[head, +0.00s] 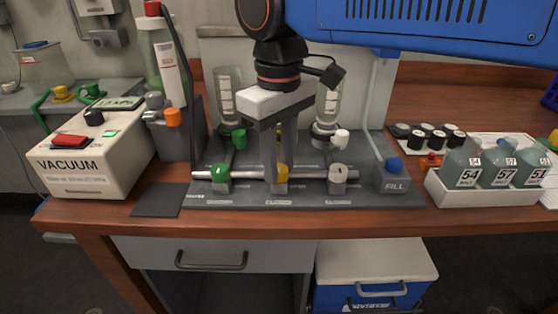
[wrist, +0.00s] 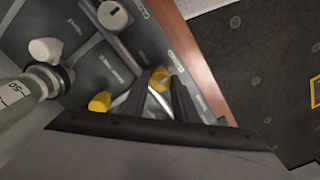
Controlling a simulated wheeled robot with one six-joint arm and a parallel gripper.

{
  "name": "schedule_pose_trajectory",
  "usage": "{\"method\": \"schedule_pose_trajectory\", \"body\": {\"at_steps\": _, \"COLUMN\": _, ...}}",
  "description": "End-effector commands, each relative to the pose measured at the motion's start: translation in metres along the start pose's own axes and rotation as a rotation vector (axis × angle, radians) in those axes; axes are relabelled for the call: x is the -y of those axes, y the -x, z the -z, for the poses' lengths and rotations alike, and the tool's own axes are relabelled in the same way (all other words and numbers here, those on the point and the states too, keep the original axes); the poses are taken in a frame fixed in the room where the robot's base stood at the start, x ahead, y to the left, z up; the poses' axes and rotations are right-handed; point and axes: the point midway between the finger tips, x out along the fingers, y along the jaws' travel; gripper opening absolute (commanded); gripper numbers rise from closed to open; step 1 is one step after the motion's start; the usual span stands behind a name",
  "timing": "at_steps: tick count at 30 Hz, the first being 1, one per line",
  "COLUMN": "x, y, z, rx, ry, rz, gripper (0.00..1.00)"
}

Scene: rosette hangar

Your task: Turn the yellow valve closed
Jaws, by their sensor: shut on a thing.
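The front yellow valve knob (head: 281,173) sits in the middle of a horizontal silver pipe on the dark grey rosette panel. My gripper (head: 279,162) reaches down onto it from above and is shut on it. In the wrist view the yellow knob (wrist: 160,77) shows between the two dark fingertips (wrist: 164,88).
A green knob (head: 221,173) and a grey-white knob (head: 338,174) flank it on the pipe. Glass vessels (head: 331,101) stand behind. A white VACUUM box (head: 85,165) is left, a FILL block (head: 395,180) and a bottle tray (head: 470,199) right.

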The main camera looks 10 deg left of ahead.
Motion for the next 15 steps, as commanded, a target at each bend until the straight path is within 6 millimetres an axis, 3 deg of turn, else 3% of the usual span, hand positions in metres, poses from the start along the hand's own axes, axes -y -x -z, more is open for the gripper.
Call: {"method": "schedule_pose_trajectory", "body": {"at_steps": 15, "x": -0.0002, "y": 0.0006, "z": 0.0003, "rx": -0.002, "ry": -0.059, "rz": 0.0, "gripper": 0.04}}
